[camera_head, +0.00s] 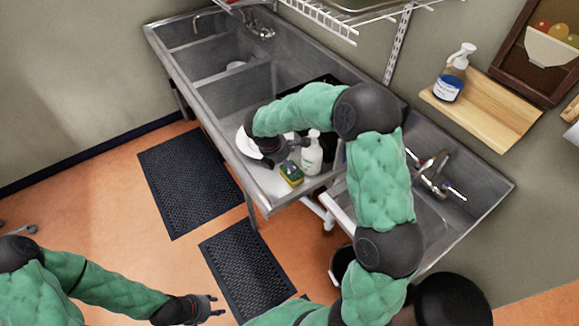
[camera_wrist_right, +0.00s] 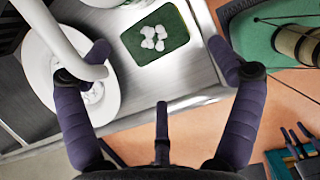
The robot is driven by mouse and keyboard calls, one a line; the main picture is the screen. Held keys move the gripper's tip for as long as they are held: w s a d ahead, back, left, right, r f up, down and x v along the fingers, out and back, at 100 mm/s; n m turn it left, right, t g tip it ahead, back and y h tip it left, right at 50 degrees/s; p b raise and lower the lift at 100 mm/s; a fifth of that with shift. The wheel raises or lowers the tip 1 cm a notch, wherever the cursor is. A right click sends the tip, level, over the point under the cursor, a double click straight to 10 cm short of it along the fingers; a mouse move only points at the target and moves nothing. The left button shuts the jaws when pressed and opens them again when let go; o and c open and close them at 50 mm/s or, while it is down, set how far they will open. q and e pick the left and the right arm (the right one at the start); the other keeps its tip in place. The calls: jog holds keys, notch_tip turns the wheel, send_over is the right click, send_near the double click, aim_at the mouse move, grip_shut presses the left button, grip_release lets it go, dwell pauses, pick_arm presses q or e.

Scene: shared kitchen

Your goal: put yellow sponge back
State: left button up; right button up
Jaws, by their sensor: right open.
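The yellow sponge (camera_head: 291,173) with a green top lies on the steel sink counter near its front edge. In the right wrist view, the green face of the sponge (camera_wrist_right: 157,32) shows with white blobs like suds on it. My right gripper (camera_head: 280,153) is over the counter just behind the sponge. It is open and empty, and in its wrist view the fingers (camera_wrist_right: 168,62) spread to either side of the sponge, which lies ahead of them. My left gripper (camera_head: 214,303) is open and empty, low over the floor.
Sink basins (camera_head: 215,55) are at the back left. A wooden shelf (camera_head: 490,110) with a blue soap bottle (camera_head: 452,78) is on the wall. Dark mats (camera_head: 185,180) cover the floor.

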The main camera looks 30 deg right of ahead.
jog(key=shift+p+v, duration=0.3)
jog(key=shift+v, duration=2.1)
